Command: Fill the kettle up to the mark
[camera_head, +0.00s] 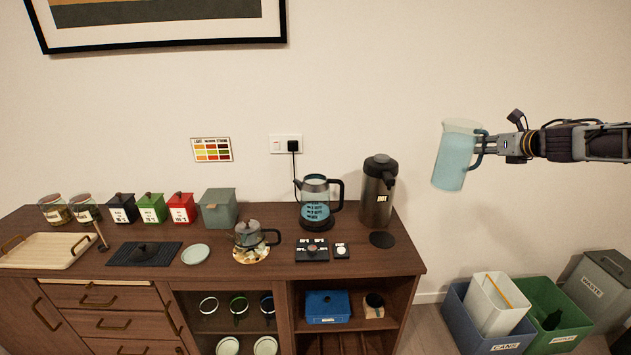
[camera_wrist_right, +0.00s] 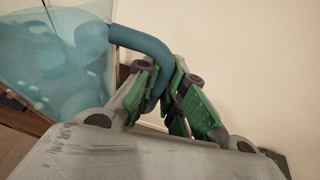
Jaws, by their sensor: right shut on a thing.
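The kettle (camera_head: 314,206) is a clear glass jug with a dark handle, standing on its base on the cabinet top. It shows bluish water and white marks on its side. My right gripper (camera_head: 487,146) is shut on the teal handle of a clear pitcher (camera_head: 454,158). The pitcher holds light-blue water and is held in the air to the right of the cabinet, slightly tilted and well apart from the kettle. In the right wrist view, the green fingers (camera_wrist_right: 172,95) close around the handle, and the pitcher (camera_wrist_right: 55,55) fills the upper left. My left gripper is out of view.
A dark flask (camera_head: 377,192) marked HOT stands right of the kettle, on the pitcher's side. A small teapot (camera_head: 248,234), a dark button panel (camera_head: 312,250) and several canisters (camera_head: 180,208) are on the cabinet top. Bins (camera_head: 545,318) stand on the floor below right.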

